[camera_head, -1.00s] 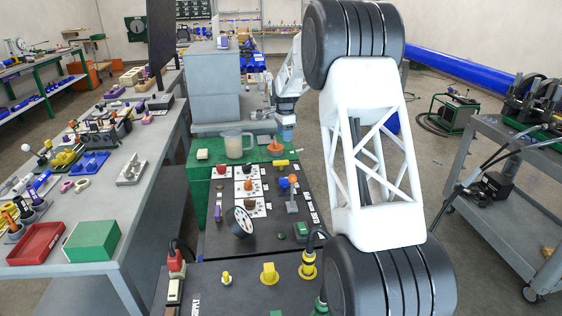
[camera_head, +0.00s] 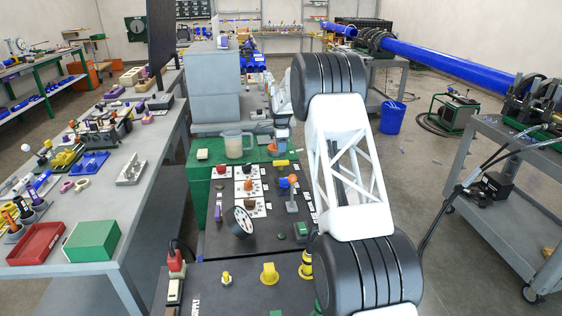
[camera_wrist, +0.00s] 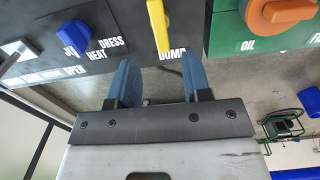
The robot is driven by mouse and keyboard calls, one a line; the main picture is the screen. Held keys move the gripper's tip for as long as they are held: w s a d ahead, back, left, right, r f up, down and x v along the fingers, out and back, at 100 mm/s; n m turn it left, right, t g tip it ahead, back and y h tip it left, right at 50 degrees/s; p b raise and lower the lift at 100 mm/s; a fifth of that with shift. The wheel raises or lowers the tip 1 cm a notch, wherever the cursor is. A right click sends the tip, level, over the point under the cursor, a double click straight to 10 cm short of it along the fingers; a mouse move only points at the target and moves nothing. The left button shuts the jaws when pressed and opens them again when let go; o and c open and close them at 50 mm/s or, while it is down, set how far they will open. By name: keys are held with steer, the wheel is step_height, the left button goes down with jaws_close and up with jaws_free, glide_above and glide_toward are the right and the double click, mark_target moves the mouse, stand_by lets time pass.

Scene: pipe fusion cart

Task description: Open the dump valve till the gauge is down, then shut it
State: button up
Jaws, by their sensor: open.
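The yellow dump valve lever (camera_wrist: 160,26) stands out by the "DUMP" label in the wrist view. In the head view it is a small yellow bar (camera_head: 281,163) at the back of the dark panel. My gripper (camera_wrist: 159,62) is open and empty. Its two blue fingers point toward the lever, whose near end lies between the lines of the fingertips, apparently without contact. In the head view my gripper (camera_head: 283,135) is small, above the back of the panel. The round white-faced gauge (camera_head: 241,221) stands tilted on the panel; its needle is too small to read.
A blue knob (camera_wrist: 72,36) is left of the lever in the wrist view, and an orange knob (camera_wrist: 284,12) on a green plate is right. A clear jug (camera_head: 233,144) stands left of my gripper. My arm hides the panel's right side.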

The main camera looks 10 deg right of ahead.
mark_target(281, 161)
steer(key=shift+f, duration=0.15)
steer(key=shift+f, duration=3.75)
jaws_close()
